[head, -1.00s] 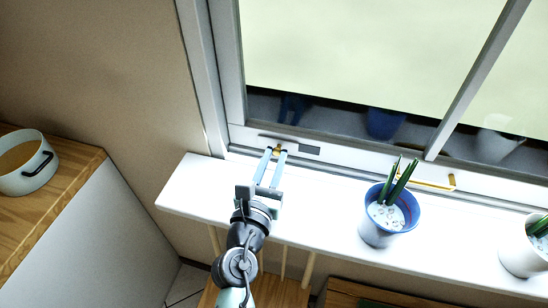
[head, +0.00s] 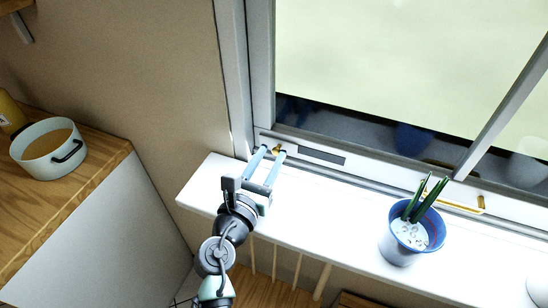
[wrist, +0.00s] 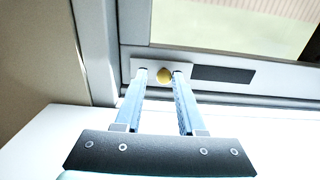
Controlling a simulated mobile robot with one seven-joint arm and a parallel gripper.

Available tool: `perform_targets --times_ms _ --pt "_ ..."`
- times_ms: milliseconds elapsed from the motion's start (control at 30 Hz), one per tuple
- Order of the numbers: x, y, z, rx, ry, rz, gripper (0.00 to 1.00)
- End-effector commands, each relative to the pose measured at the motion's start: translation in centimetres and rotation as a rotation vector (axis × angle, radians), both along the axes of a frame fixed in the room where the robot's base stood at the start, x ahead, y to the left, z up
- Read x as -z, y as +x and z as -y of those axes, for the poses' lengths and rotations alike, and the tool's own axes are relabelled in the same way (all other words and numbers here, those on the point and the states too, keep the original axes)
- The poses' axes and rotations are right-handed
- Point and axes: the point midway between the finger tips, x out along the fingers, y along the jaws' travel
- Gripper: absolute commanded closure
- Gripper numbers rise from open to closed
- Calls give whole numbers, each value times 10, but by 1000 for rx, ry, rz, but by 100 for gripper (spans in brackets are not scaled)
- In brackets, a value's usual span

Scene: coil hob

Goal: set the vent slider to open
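The vent slider is a pale plate with a round brass knob (wrist: 164,76), set in the window's lower frame; the knob also shows in the head view (head: 277,149). The plate sits at the left end of its track, near the frame corner. A dark slot (wrist: 222,74) shows to the right of the plate, also in the head view (head: 321,156). My gripper (head: 271,151) reaches over the sill with its fingers apart, one on each side of the knob. In the wrist view the right finger is against or very close to the knob, and a gap shows at the left finger.
A white sill (head: 330,200) runs below the window. A blue-rimmed plant pot (head: 402,250) stands on it to the right. A yellow window handle (head: 462,206) is beyond the pot. A pot (head: 45,160) stands on the wooden counter at left.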

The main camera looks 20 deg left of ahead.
Motion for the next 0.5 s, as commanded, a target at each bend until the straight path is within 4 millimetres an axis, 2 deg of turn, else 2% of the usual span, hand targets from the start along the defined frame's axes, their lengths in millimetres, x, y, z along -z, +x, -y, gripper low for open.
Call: perform_targets --times_ms 33,67,367,500 --pt "0 0 -1 -3 0 0 53" --pt "0 0 -1 -2 0 0 47" --pt "0 0 1 3 0 0 47" --pt "0 -10 1 2 0 0 47"
